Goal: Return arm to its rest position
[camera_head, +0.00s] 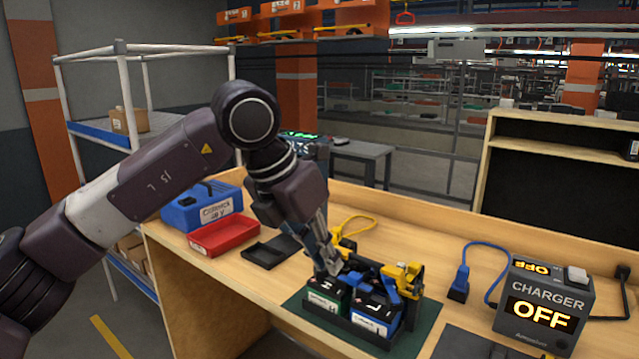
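My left arm comes in from the left and bends down over the bench. Its gripper (331,268) points down at the back left of a black holder on the bench. The fingers are small and partly merge with the parts behind them, so I cannot tell whether they are open, shut or touching anything. The holder carries a green battery-like block (325,299) and a blue one (372,318), with blue and yellow clamp parts (402,280) on top. My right gripper is not in view.
The holder stands on a dark green mat (416,334). A charger (543,307) reading OFF stands at the right, with a blue plug (459,284) and cable beside it. A red tray (222,236), a blue case (203,207) and a black tray (270,251) lie at the left.

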